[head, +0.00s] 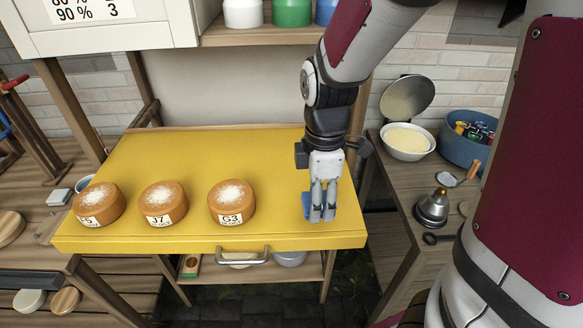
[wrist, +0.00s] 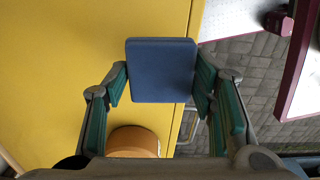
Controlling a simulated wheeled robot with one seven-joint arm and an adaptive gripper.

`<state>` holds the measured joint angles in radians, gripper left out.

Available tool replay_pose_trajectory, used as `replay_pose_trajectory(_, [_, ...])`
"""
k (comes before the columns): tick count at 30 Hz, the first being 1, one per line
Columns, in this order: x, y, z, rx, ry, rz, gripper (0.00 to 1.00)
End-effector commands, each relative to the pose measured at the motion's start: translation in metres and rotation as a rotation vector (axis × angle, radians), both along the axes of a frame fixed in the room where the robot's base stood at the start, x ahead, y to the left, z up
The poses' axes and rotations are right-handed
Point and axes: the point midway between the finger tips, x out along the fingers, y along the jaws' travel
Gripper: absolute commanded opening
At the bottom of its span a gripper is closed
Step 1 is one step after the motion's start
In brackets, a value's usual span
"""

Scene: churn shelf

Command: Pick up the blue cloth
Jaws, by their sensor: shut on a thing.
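The blue cloth (wrist: 161,70) shows in the wrist view as a flat, folded square with rounded corners. It lies between the fingers of my gripper (wrist: 162,88), which press on its left and right sides. In the head view my gripper (head: 319,212) points down at the right end of the yellow table top. A small part of the blue cloth (head: 306,203) shows beside the fingers there; the rest is hidden by them. I cannot tell whether the cloth touches the table top.
The yellow table top (head: 270,165) carries several round brown cakes with white tops and labels, the nearest marked G3 (head: 232,203). To the right, a side table holds a white bowl (head: 407,143), a blue tub (head: 462,150) and a metal bell-shaped item (head: 433,208).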

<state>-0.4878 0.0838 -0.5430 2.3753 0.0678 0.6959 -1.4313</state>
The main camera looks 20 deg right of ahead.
Motion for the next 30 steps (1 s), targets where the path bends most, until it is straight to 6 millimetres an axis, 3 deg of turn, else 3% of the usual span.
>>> replay_pose_trajectory(3, [-0.025, -0.004, 0.003, 0.001, -0.002, 0.000, 0.32])
replay_pose_trajectory(14, [-0.084, -0.014, 0.010, 0.000, 0.001, 0.000, 0.32])
replay_pose_trajectory(30, [-0.105, -0.017, 0.012, 0.001, 0.001, 0.001, 0.32])
